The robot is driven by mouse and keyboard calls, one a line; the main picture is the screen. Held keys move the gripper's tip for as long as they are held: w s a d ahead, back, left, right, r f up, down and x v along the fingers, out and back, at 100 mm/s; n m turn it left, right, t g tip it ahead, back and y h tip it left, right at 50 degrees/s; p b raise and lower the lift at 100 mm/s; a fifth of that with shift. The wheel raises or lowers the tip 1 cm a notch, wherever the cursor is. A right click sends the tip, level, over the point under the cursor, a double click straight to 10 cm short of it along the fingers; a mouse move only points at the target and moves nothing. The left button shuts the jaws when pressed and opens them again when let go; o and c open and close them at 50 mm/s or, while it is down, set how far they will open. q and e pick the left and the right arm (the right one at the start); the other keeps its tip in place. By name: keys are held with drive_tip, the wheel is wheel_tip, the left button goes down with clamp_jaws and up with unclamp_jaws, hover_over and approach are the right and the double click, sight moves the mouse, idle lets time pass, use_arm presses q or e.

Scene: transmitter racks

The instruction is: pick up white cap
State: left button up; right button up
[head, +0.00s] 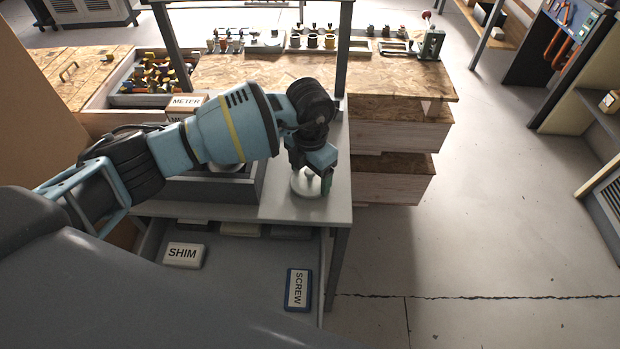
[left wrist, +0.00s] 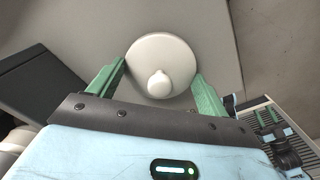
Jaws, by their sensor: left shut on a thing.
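The gripper is shut on the cap. I cannot tell whether the cap touches the bench top.
A grey tray stands left of the cap, partly behind my arm. Below are a SHIM box (head: 183,255) and a SCREW box (head: 298,289). A METER box (head: 186,101) and a wooden bench (head: 390,80) with small parts stand behind. The floor at right is clear.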

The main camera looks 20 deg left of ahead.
sight(309, 172)
use_arm(q)
drive_tip(key=shift+r, duration=0.1)
drive_tip(key=shift+r, duration=0.75)
drive_tip(key=shift+s+r, duration=0.25)
drive_tip(key=shift+r, duration=0.75)
drive_tip(key=s+d+r, duration=0.1)
drive_tip(key=s, duration=1.4)
drive_tip(key=shift+s+d+r, duration=0.2)
drive_tip(key=shift+d, duration=0.2)
use_arm(e)
drive_tip(key=shift+w+r, duration=0.15)
